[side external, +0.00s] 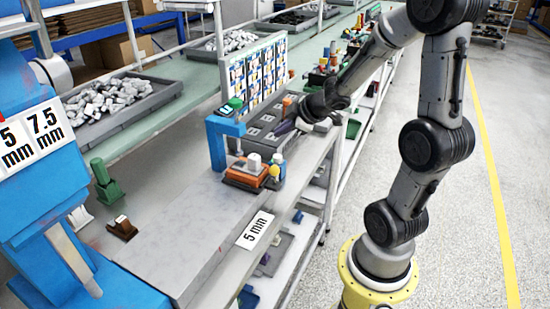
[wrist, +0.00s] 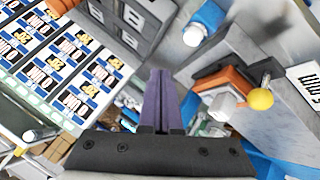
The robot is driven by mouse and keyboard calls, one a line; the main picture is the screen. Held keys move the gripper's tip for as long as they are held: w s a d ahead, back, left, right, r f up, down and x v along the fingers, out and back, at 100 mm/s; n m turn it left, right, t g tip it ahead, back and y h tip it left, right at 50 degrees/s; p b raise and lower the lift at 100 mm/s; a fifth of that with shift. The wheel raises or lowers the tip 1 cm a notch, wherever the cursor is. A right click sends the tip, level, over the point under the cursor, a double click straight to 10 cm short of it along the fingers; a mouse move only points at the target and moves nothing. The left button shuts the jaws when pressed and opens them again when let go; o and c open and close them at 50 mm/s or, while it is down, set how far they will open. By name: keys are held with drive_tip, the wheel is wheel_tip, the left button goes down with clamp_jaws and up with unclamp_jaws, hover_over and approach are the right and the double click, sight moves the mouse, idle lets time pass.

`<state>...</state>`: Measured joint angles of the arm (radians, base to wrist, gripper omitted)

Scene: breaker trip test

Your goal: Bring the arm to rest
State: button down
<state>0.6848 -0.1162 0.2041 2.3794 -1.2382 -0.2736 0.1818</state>
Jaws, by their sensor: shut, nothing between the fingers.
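My gripper (side external: 284,127) is at the end of my arm, over the back part of the bench in the side view. In the wrist view its two dark purple fingers (wrist: 161,78) lie together, with nothing between them. An orange fixture (side external: 243,177) with a white block (side external: 254,162) on it stands nearer the side camera, apart from my gripper. The orange fixture (wrist: 222,80) also shows in the wrist view, right of the fingers, with a yellow ball (wrist: 261,99) beside it. Close around the fingertips, the side view is too small to tell whether they touch anything.
A dark grey unit (side external: 262,138) stands close to my gripper. A blue frame (side external: 216,150) rises beside the orange fixture. A panel of printed labels (side external: 258,75) stands behind. The bench's front part (side external: 190,225) is largely clear. Trays of grey parts (side external: 120,112) line the back shelf.

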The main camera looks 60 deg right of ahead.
drive_tip(key=s+a+r+m+t, duration=0.1)
drive_tip(key=a+r+t, duration=0.2)
drive_tip(key=a+r, duration=1)
drive_tip(key=s+a+f+m+g+y, duration=0.1)
drive_tip(key=s+a+f+m+g, duration=0.1)
drive_tip(key=s, duration=0.5)
drive_tip(key=s+a+f+m+g+y, duration=0.1)
drive_tip(key=s+a+f+g, duration=0.3)
drive_tip(key=s, duration=0.4)
drive_tip(key=shift+a+m+y, duration=0.2)
drive_tip(key=shift+m+y, duration=0.2)
drive_tip(key=shift+m, duration=0.3)
drive_tip(key=shift+s, duration=0.1)
